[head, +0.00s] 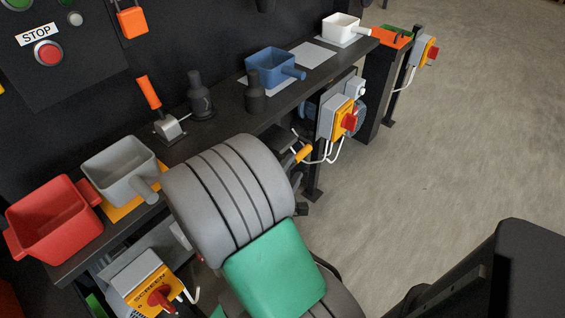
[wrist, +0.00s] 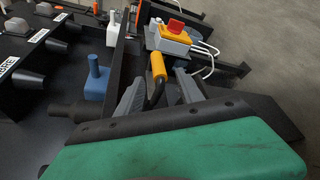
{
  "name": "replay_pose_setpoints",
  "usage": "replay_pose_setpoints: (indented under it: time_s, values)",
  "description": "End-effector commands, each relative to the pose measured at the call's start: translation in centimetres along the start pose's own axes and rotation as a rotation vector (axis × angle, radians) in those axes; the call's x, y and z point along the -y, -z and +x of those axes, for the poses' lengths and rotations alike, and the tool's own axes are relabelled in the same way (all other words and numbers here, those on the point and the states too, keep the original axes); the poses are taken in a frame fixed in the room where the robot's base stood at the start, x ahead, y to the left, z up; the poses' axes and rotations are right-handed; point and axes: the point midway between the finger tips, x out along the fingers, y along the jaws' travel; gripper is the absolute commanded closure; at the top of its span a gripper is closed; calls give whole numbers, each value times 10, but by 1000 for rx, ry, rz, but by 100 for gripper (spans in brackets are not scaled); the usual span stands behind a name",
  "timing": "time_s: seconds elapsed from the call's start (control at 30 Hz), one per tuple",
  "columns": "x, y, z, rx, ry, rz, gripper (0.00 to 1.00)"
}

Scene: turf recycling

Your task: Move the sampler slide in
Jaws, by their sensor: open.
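A yellow handle (wrist: 158,66) on a dark curved bar, which I take to be the sampler slide's handle, shows in the wrist view. It also shows in the head view (head: 303,153), just past my arm at the bench's front edge. My gripper (wrist: 160,76) is open, with one grey finger to the left of the handle and one to the right. The handle appears in line with the gap between the fingers. I cannot tell whether it touches either finger. The slide's body is mostly hidden behind my arm and gripper.
A grey switch box with a red knob (head: 349,122) and white cables stands close beyond the handle. The black bench (head: 222,118) carries a blue scoop (head: 270,67), a grey scoop (head: 118,168), a red bin (head: 52,222) and dark bottles.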

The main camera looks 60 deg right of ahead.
Motion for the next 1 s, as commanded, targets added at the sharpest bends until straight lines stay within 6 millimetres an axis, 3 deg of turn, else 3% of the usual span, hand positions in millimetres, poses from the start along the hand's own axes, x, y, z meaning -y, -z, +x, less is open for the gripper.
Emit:
replay_pose_setpoints:
  time_s: [0.17, 0.6, 0.87, 1.0]
  values:
    - [1, -4, 10, 8, -27, -64, 56]
    - [-2, -3, 75, 2, -30, -59, 56]
    - [-3, -1, 78, -1, -32, -59, 56]
    - [-3, -1, 78, -1, -32, -58, 66]
